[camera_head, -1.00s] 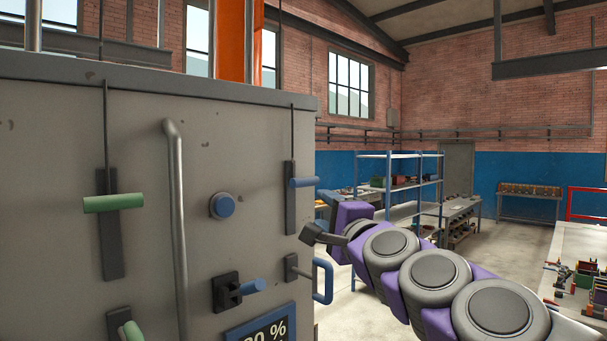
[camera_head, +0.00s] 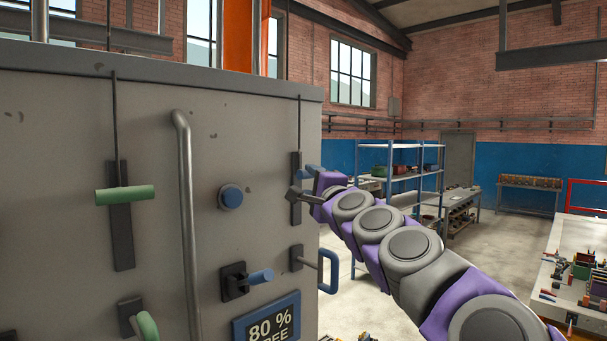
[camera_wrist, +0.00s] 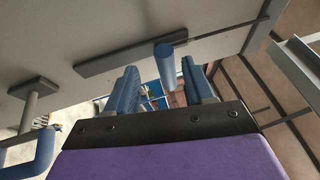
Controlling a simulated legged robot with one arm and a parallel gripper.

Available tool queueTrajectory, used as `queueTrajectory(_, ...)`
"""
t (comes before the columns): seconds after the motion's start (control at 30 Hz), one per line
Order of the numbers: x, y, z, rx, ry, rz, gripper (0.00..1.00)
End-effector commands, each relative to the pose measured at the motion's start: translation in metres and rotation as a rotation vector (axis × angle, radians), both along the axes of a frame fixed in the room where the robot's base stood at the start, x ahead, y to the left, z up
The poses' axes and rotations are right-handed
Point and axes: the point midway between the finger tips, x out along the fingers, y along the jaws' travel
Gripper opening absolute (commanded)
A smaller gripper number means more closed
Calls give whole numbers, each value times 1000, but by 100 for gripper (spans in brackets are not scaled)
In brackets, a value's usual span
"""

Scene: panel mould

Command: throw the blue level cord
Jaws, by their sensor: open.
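The blue level cord (camera_head: 299,125) hangs down the right side of the grey panel and ends in a blue crossbar handle over a dark vertical plate (camera_head: 297,211). In the wrist view the blue handle (camera_wrist: 165,65) lies ahead, in the gap between my two open blue fingers. My gripper (camera_head: 303,183) is open and close to the panel at the handle. In the head view the gripper partly covers the handle. I cannot tell whether the fingers touch it.
The panel also carries a green-handled cord (camera_head: 125,195), a grey vertical bar (camera_head: 186,220), a blue round button (camera_head: 231,197), a blue lever (camera_head: 260,276), a blue loop handle (camera_head: 330,271) and an 80 % sign (camera_head: 270,321).

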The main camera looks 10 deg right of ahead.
Motion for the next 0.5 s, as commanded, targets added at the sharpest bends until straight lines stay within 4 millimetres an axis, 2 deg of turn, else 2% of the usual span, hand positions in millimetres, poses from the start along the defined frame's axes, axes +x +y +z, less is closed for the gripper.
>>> queueTrajectory(0.23,28,-6,7,7,-2,-5,53)
queueTrajectory(0.5,50,9,10,1,-1,-4,53)
